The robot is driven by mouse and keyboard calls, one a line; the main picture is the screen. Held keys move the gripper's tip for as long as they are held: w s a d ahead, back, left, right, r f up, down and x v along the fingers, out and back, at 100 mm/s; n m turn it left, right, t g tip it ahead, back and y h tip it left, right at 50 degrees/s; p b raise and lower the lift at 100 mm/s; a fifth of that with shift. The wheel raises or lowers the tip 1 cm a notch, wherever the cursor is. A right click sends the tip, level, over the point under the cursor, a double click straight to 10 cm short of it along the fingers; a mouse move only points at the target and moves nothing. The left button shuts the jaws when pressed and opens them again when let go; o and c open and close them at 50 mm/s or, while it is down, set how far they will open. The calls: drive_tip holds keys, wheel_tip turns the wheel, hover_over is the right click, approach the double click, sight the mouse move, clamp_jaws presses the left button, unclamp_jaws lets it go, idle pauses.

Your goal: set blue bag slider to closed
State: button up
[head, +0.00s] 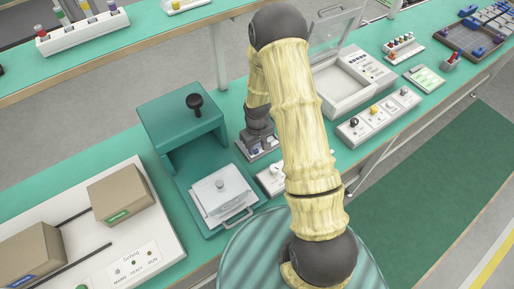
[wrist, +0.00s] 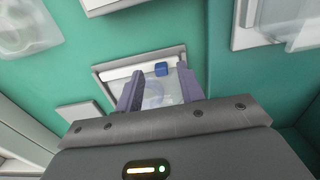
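The blue slider (wrist: 161,69) sits on the pale closure strip (wrist: 125,71) of a small clear bag (wrist: 156,95), right of the strip's middle in the wrist view. The bag lies flat in a grey-edged frame on the green bench. My gripper (wrist: 159,80) is open, its two purple fingers apart on either side of the slider in that view. I see no contact, and the height above the slider is unclear. In the head view my gripper (head: 260,147) is low over the bench, and the arm and fingers hide most of the bag.
A white panel with knobs (head: 378,116) and an open clear-lidded case (head: 345,92) are to the right. A white tray with cardboard boxes (head: 165,235) is at far left.

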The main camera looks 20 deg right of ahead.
sight(256, 152)
drive_tip(key=shift+f, duration=1.1)
clamp_jaws()
drive_tip(key=shift+w, duration=0.1)
